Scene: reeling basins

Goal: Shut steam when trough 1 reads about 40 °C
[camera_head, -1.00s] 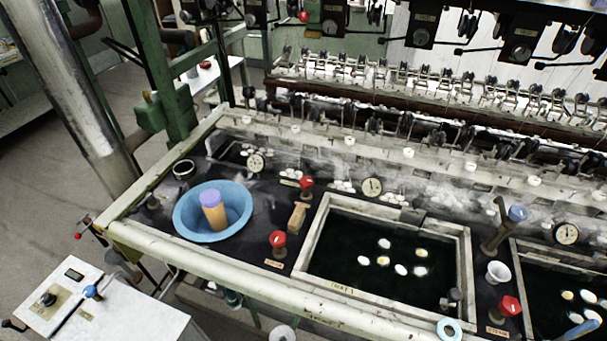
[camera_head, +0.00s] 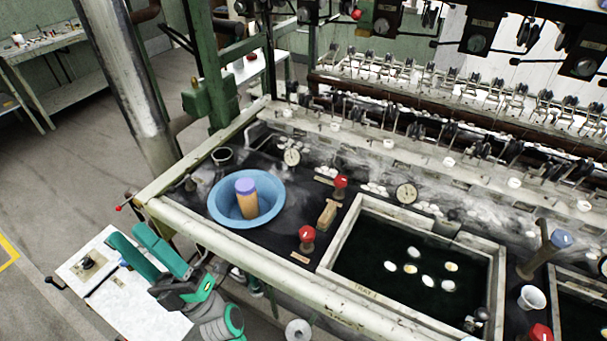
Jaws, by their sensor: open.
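Trough 1 (camera_head: 345,234) is a pale-framed basin of dark water with several white and yellowish cocoons floating in it. A red knob (camera_head: 307,234) stands on the dark deck left of it, with a small label below. A second red knob (camera_head: 340,182) stands farther back. A round dial gauge (camera_head: 406,193) sits behind the trough; its reading is too small to tell. Another dial (camera_head: 291,157) is farther left. My gripper (camera_head: 127,236), with green fingers, is open and empty at the lower left, over the white-topped stand and well apart from the knobs.
A blue bowl (camera_head: 213,205) holding an orange-and-purple cylinder stands left of the knobs. A wooden block (camera_head: 327,214) lies between the knobs. The pale front rail (camera_head: 230,252) runs between my gripper and the deck. Another red knob (camera_head: 540,332) is at lower right. Steam drifts behind.

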